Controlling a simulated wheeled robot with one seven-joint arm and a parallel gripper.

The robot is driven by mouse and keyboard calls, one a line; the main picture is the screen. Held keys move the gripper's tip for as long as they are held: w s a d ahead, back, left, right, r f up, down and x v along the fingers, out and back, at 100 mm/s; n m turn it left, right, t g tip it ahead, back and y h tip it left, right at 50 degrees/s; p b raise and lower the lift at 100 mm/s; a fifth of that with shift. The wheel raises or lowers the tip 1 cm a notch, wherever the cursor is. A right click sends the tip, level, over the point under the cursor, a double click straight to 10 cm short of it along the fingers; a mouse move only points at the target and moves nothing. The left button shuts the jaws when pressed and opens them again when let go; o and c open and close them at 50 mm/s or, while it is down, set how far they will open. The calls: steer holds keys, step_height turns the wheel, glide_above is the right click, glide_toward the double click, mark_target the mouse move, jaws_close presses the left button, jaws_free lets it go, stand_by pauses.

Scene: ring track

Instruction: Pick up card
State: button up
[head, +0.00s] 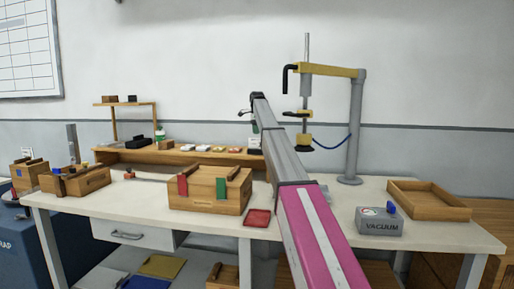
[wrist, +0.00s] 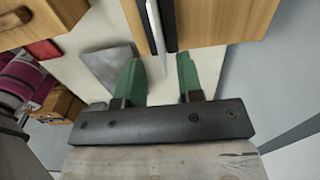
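My gripper (wrist: 158,62) shows in the wrist view with two green fingers on a dark bar. The fingers are well apart and nothing is clamped between them. A thin pale upright edge (wrist: 154,26), possibly the card, stands just beyond the fingertips, beside a dark strip (wrist: 168,22) and between wooden faces. It lies roughly in line with the gap, apart from both fingers. I cannot tell for sure that it is the card. In the head view my arm reaches toward the back shelf, and the gripper there is small and mostly hidden.
A wooden box (head: 208,203) with red and green tabs stands on the white bench (head: 130,208). A red tray (head: 258,218), a grey vacuum box (head: 379,222) and a shallow wooden tray (head: 428,203) are also there. A clamp stand (head: 352,130) rises right of my arm.

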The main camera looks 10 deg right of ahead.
mark_target(257, 144)
step_height(257, 144, down, 8)
steer(key=shift+f, duration=0.2)
jaws_close()
